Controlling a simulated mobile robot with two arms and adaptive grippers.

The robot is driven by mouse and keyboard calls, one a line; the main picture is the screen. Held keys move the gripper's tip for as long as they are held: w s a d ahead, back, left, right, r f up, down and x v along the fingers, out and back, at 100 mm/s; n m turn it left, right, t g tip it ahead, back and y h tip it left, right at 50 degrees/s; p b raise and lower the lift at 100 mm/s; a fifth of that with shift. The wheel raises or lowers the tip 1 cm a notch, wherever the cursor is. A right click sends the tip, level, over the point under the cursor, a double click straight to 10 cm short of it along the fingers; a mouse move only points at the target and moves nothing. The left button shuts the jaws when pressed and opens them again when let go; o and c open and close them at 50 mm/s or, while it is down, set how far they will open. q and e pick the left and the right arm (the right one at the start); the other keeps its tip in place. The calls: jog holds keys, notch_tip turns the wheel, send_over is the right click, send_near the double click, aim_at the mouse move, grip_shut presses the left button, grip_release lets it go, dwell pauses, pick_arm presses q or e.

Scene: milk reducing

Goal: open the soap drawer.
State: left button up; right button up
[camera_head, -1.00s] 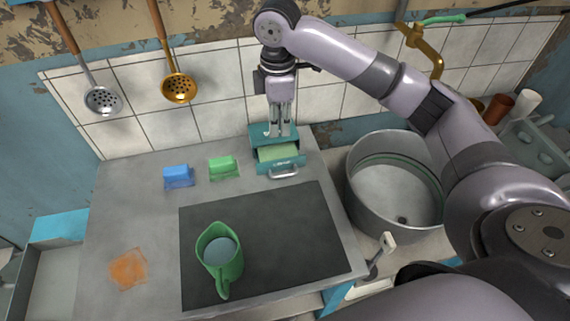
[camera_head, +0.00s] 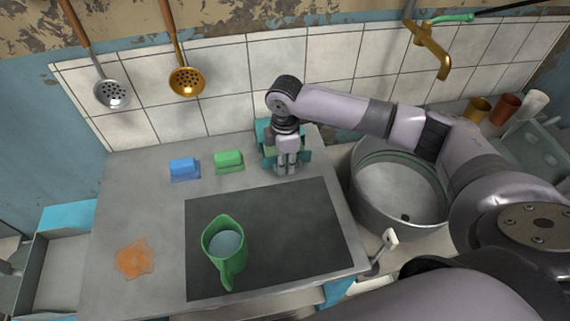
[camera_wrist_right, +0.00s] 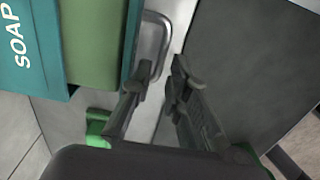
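The teal soap box (camera_head: 264,132) stands at the back right of the counter, partly hidden behind my right arm. Its drawer (camera_wrist_right: 134,30) is pulled out, with a green soap block (camera_wrist_right: 92,45) inside; "SOAP" is written on the box in the right wrist view. The metal drawer handle (camera_wrist_right: 156,38) is at the drawer's front. My right gripper (camera_head: 287,168) points down at the drawer front. In the right wrist view its fingers (camera_wrist_right: 158,78) are apart, one on either side of the handle's near end; contact is unclear. My left gripper is out of view.
A blue sponge (camera_head: 184,167) and a green sponge (camera_head: 229,159) lie left of the box. A green jug (camera_head: 222,262) stands on the dark mat (camera_head: 300,225). A round metal sink (camera_head: 392,195) is at the right. Ladles hang on the wall.

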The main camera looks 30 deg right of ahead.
jog(key=shift+f, duration=0.8)
jog(key=shift+c, duration=0.3)
grip_shut()
